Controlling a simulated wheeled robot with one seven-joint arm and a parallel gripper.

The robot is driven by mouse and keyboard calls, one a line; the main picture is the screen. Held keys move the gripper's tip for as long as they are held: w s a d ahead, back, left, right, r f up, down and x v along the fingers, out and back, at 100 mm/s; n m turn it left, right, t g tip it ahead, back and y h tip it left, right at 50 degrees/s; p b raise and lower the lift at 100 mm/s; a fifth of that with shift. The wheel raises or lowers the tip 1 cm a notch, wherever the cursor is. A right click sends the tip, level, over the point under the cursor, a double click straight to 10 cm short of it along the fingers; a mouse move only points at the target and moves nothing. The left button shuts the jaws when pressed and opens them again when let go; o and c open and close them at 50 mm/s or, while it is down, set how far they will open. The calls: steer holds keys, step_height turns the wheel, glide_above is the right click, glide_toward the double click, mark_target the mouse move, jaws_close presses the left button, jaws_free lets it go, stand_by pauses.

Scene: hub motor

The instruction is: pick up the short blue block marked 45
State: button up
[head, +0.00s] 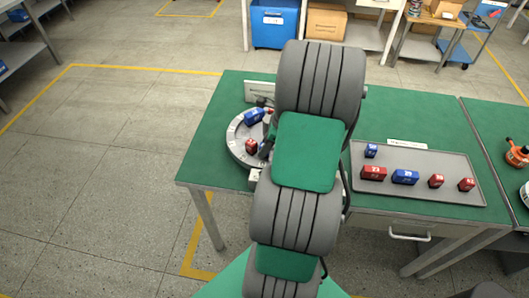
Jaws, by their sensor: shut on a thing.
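My arm reaches over the green table, and its links hide much of the round grey dial (234,148). My gripper (267,146) is low at the dial's right side, mostly hidden behind my arm. It is shut on a small dark blue block, of which only a sliver shows. Another blue block (254,116) lies at the back of the dial, and a red block (251,146) stands left of my gripper.
A grey tray (420,194) on the right holds a small blue block (371,150), a longer blue block (405,177) and several red blocks. Orange-topped parts (517,155) stand on the neighbouring table. The table's left front corner is clear.

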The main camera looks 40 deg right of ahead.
jaws_close()
